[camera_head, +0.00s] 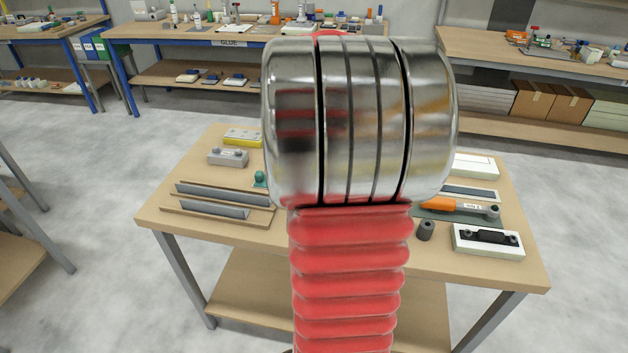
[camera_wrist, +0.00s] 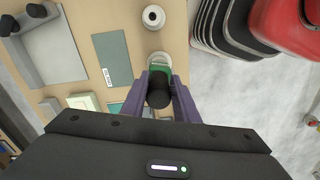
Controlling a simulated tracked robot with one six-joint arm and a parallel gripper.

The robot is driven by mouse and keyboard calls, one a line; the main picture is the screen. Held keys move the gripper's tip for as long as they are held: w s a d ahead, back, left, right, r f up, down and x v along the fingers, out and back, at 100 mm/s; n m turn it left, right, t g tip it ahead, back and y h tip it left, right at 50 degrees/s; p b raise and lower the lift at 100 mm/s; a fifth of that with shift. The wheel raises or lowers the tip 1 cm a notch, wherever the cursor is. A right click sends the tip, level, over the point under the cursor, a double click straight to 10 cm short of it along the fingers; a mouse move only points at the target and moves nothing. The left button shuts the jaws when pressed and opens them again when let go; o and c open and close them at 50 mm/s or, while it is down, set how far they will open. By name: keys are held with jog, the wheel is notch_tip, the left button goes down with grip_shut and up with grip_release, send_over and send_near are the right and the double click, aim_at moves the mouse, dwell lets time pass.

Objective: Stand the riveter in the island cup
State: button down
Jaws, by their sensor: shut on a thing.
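My gripper (camera_wrist: 160,88) has its purple fingers closed on the riveter (camera_wrist: 158,95) in the wrist view. Its dark round end faces the camera, and most of its body is hidden. Something green and pale shows just beyond the fingertips; I cannot tell whether it belongs to the riveter. A pale round cup (camera_wrist: 153,17) with a dark hole stands on the table beyond the gripper, apart from it. In the head view a dark grey cup (camera_head: 425,230) stands near the table's front edge. My arm hides the gripper and the table's middle there.
On the wooden table (camera_head: 165,212), long grey strips (camera_head: 235,194) lie at left. An orange-handled tool (camera_head: 437,204) and a white block with a black handle (camera_head: 488,241) are at right. A flat green plate (camera_wrist: 113,57) lies left of the gripper in the wrist view.

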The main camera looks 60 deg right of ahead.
jog(key=shift+f, duration=0.3)
jog(key=c, duration=1.3)
grip_release()
notch_tip(320, 180, up, 14)
jog(key=shift+f, duration=0.15)
dwell(0.5)
